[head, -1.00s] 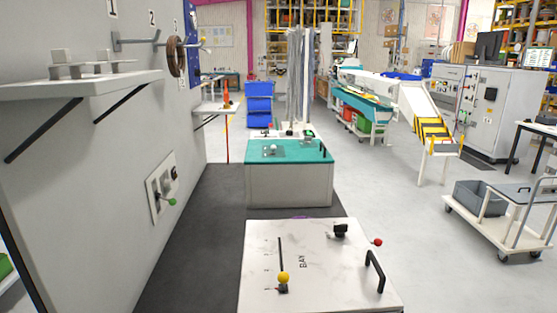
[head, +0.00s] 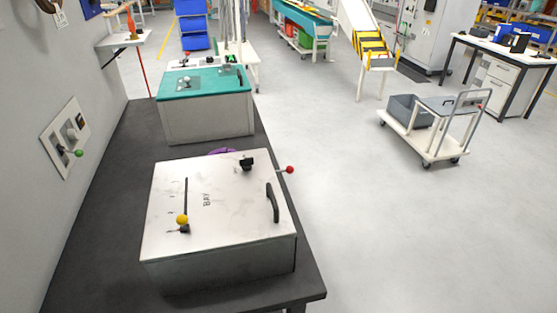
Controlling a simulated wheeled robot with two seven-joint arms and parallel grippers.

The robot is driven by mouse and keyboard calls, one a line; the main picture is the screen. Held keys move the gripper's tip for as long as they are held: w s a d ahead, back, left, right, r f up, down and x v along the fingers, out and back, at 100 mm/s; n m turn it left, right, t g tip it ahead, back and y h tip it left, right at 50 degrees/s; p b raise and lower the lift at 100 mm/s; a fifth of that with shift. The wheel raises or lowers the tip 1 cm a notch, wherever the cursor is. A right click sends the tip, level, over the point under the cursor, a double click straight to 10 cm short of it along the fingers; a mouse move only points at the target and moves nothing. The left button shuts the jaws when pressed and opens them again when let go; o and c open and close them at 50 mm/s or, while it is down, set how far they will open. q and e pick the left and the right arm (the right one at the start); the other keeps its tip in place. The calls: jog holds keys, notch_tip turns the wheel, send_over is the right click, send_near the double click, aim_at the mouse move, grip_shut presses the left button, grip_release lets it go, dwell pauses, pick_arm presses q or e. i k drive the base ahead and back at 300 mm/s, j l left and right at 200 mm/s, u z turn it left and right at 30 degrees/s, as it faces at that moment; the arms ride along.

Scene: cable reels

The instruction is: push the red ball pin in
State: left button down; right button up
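The red ball pin (head: 290,170) sticks out to the right from a black fitting (head: 247,163) near the far right corner of a white-topped box marked BAY (head: 225,199). A thin rod joins the red ball to the fitting, and the ball stands out past the box's right edge. Neither of my grippers shows in the head view.
The box stands on a dark bench (head: 110,200). Its top also carries a yellow ball lever (head: 182,219) in a slot and a black handle (head: 273,202). A teal-topped box (head: 205,82) stands behind. A green knob (head: 79,153) juts from the left wall.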

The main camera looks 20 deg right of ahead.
aim_at(290, 169)
jog(key=k+l+u, duration=0.1)
jog(key=l+u, duration=0.3)
jog(key=l, duration=1.45)
